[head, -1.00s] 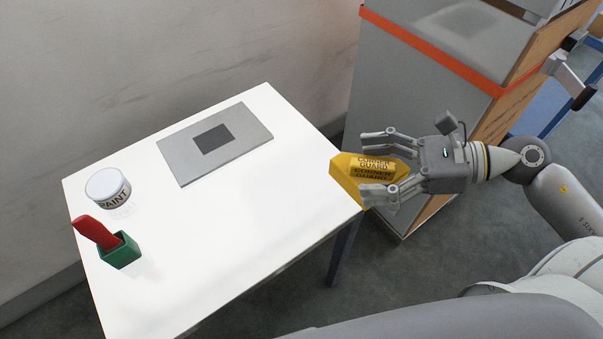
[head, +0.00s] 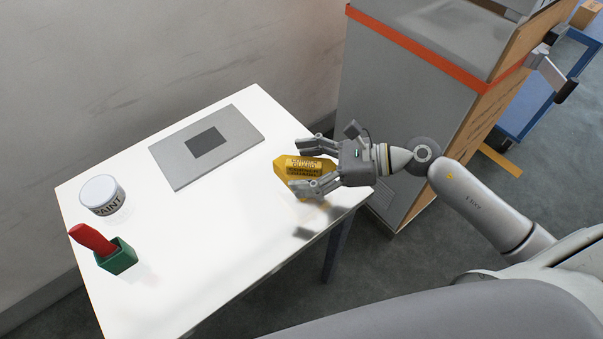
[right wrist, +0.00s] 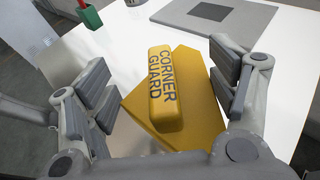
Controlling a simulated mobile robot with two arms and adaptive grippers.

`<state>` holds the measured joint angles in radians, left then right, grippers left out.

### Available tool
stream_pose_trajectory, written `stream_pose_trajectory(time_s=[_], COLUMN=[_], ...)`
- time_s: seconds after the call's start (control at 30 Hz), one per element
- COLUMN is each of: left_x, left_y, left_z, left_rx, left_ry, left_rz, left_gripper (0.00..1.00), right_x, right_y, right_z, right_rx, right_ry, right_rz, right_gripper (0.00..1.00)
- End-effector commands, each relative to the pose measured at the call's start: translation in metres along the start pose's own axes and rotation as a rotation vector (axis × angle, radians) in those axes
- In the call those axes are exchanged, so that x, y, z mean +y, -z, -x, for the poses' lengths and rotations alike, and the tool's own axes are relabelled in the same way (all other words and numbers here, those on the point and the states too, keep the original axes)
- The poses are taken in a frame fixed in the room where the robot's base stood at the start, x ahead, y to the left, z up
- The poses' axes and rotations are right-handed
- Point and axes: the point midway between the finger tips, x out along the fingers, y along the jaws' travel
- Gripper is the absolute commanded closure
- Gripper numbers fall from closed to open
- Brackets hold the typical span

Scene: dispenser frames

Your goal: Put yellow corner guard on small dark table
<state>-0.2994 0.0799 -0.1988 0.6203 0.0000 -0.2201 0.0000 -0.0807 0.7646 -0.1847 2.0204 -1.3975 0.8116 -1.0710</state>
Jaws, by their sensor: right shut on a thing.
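The yellow corner guard (head: 284,173) is a wedge-like block with a raised bar lettered "CORNER GUARD". My right gripper (head: 303,166) is shut on it, with fingers on both sides. It is over the right end of a white table (head: 240,230), with dark shadow or reflection below, so it seems held above the top. In the right wrist view the guard (right wrist: 190,105) sits between the fingers, its lettering facing the camera. No small dark table shows; the only table in view has a white top and dark legs. My left gripper is not in view.
On the white table lie a grey board (head: 238,137) with a dark square, a white paint can (head: 101,194), and a green holder (head: 119,257) with a red-handled object (head: 91,238). A grey cabinet (head: 395,90) with an orange band stands behind right. The table's front middle is clear.

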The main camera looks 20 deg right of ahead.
Motion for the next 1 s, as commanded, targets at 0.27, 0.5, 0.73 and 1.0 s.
stream_pose_trajectory(time_s=[0.27,0.5,0.73,1.0], left_x=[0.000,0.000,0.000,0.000], left_y=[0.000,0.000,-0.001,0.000], left_z=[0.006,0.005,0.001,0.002], left_rx=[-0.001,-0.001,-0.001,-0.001], left_ry=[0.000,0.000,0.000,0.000], left_rz=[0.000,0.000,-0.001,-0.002], left_gripper=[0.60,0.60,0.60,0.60], right_x=[-0.003,-0.003,-0.003,-0.003], right_y=[0.031,0.035,0.038,0.038], right_z=[-0.016,-0.017,-0.018,-0.018], right_rx=[0.000,0.000,0.001,0.001], right_ry=[-0.001,-0.001,-0.001,-0.001], right_rz=[-0.004,0.001,0.000,0.000], right_gripper=[0.44,0.44,0.17,0.00])
